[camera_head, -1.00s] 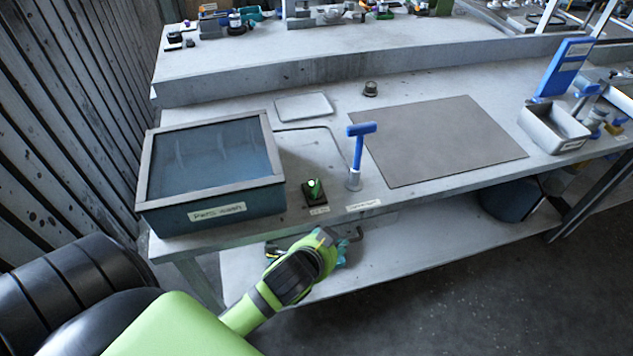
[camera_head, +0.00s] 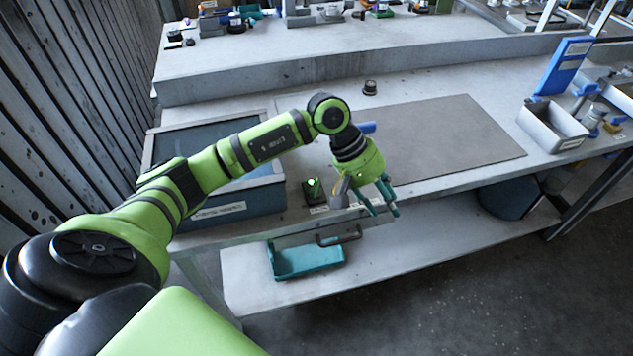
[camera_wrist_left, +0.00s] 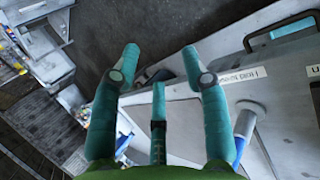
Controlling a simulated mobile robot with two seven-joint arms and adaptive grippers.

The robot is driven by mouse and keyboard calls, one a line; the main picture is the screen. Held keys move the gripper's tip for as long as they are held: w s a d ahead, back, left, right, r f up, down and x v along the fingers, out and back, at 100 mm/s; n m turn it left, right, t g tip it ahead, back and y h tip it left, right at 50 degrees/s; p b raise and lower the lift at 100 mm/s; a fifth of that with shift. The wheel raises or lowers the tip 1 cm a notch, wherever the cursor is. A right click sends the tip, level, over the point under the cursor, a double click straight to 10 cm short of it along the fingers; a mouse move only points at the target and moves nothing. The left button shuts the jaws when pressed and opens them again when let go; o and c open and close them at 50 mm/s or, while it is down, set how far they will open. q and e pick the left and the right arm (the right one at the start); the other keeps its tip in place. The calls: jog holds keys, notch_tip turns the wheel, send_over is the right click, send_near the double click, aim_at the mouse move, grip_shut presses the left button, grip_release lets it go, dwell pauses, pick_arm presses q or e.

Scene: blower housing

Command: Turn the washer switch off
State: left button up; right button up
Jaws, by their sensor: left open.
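The washer switch (camera_head: 312,190) is a small black box with a lit green rocker on the bench's front edge, right of the parts washer. The parts washer (camera_head: 222,213) is a blue-grey box with a framed window lid, partly hidden behind my left arm. My left gripper (camera_head: 383,203) is open and empty, pointing down at the bench's front edge, to the right of the switch and apart from it. In the left wrist view its teal fingers (camera_wrist_left: 158,75) are spread with nothing between them, and I cannot make out the switch there. My right gripper is not in view.
A blue-handled tool (camera_head: 367,127) stands upright behind my left wrist, mostly hidden. A grey mat (camera_head: 460,140) lies to the right. A metal bin (camera_head: 552,126) stands at the far right. A teal tray (camera_head: 308,262) sits on the lower shelf. A small dark knob (camera_head: 370,88) is at the back.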

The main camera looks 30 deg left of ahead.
aim_at(316, 187)
pick_arm(q)
jog(key=a+m+y, duration=0.1)
jog(key=a+y, duration=0.1)
jog(key=a, duration=0.3)
jog(key=a+y, duration=0.2)
jog(key=a, duration=0.3)
jog(key=a+r+m+g+y, duration=0.1)
jog(key=a+y, duration=0.2)
jog(key=a, duration=0.3)
jog(key=shift+a+m, duration=0.1)
jog(key=shift+m, duration=0.2)
notch_tip(316, 187, down, 6)
jog(key=p, duration=0.2)
jog(key=shift+r+p, duration=0.1)
jog(key=shift+p, duration=0.3)
jog(key=shift+f, duration=0.4)
grip_shut()
